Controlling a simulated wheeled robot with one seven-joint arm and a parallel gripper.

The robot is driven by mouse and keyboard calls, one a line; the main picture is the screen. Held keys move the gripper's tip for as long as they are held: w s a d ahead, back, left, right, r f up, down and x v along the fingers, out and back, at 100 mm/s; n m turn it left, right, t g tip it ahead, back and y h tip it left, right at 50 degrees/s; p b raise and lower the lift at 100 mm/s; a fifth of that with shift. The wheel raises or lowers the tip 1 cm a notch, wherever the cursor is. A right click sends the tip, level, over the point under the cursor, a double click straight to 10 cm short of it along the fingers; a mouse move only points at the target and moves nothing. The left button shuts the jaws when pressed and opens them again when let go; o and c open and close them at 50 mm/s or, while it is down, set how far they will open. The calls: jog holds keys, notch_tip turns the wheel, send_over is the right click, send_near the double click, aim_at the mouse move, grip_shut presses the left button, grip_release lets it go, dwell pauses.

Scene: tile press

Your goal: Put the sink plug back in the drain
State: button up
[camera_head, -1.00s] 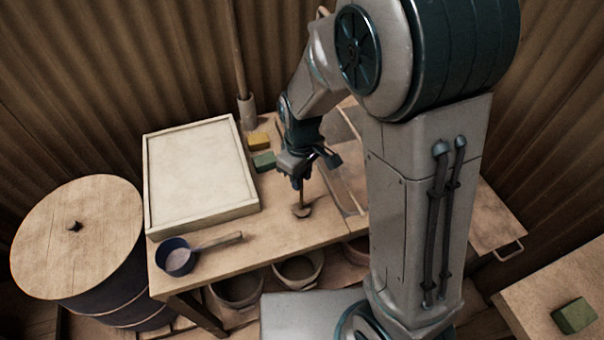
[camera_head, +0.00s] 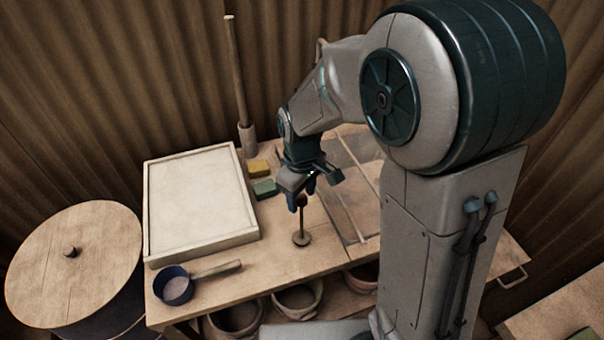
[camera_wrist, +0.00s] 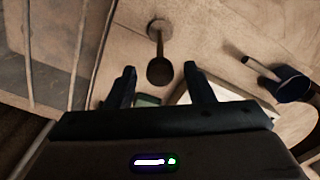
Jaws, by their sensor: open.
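What looks like the sink plug (camera_head: 301,238) stands upright on the wooden bench, with a round flat base, a thin stem and a dark knob on top. In the wrist view its dark knob (camera_wrist: 160,73) shows between and just beyond my two fingertips, with the pale round base farther off. My gripper (camera_head: 314,187) is open and empty, just above the knob and apart from it. I cannot make out a drain opening; whether the base sits in one or on the bench top cannot be told.
A large framed pale board (camera_head: 200,203) lies left of the plug. A blue cup with a handle (camera_head: 175,287) is at the front left, and green (camera_head: 265,188) and yellow (camera_head: 258,168) blocks lie behind. A glassy panel with rails (camera_head: 343,205) is to the right. Pots stand below.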

notch_tip(320, 180, up, 8)
jog(key=shift+r, duration=0.15)
jog(key=s+d+r+m+t, duration=0.2)
jog(key=s+d+m+t, duration=0.1)
jog(key=s+d+m, duration=0.6)
jog(key=s+d, duration=0.3)
jog(key=shift+s+r, duration=0.15)
jog(key=shift+r, duration=0.25)
